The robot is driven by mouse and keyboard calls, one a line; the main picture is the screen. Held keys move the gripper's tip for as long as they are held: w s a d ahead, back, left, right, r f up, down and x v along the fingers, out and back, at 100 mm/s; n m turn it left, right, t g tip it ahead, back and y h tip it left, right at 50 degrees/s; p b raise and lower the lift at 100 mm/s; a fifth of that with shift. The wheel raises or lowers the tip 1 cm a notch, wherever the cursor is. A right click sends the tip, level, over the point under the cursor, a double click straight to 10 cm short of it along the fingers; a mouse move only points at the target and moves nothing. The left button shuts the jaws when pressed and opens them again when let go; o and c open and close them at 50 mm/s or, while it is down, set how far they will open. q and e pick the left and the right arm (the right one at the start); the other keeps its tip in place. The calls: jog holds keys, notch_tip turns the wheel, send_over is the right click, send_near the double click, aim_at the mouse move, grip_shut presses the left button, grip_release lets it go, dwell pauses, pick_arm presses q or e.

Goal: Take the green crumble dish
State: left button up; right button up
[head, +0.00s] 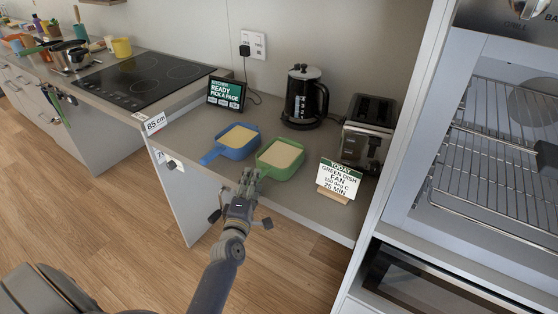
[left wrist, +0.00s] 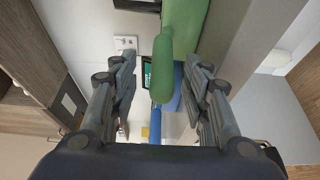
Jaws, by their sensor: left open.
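The green crumble dish (head: 280,172) stands on the grey counter, filled with a pale crumble, its handle pointing toward my left arm. My left gripper (head: 248,180) is at that handle and partly covers it. In the left wrist view, the green handle (left wrist: 163,68) lies between the two open fingers (left wrist: 160,75), with visible gaps on both sides. The green dish body (left wrist: 192,22) is beyond it. A blue dish (head: 237,142) with a similar filling stands just left of the green one. A sign (head: 338,179) reads "TODAY GREEN DISH FAN". My right gripper is not in view.
A black kettle (head: 304,97) and a toaster (head: 368,130) stand behind and right of the dishes. A small screen (head: 226,94) stands behind the blue dish. An open oven with a wire rack (head: 500,145) is at the right. A hob (head: 140,78) is at the left.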

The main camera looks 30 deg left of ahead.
aim_at(273, 165)
pick_arm(q)
jog(key=shift+x, duration=2)
jog(key=shift+f, duration=0.1)
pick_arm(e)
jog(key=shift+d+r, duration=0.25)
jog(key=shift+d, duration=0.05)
pick_arm(q)
jog(key=shift+s, duration=0.1)
jog(key=shift+c, duration=0.5)
grip_shut()
jog(key=shift+r+p, duration=0.3)
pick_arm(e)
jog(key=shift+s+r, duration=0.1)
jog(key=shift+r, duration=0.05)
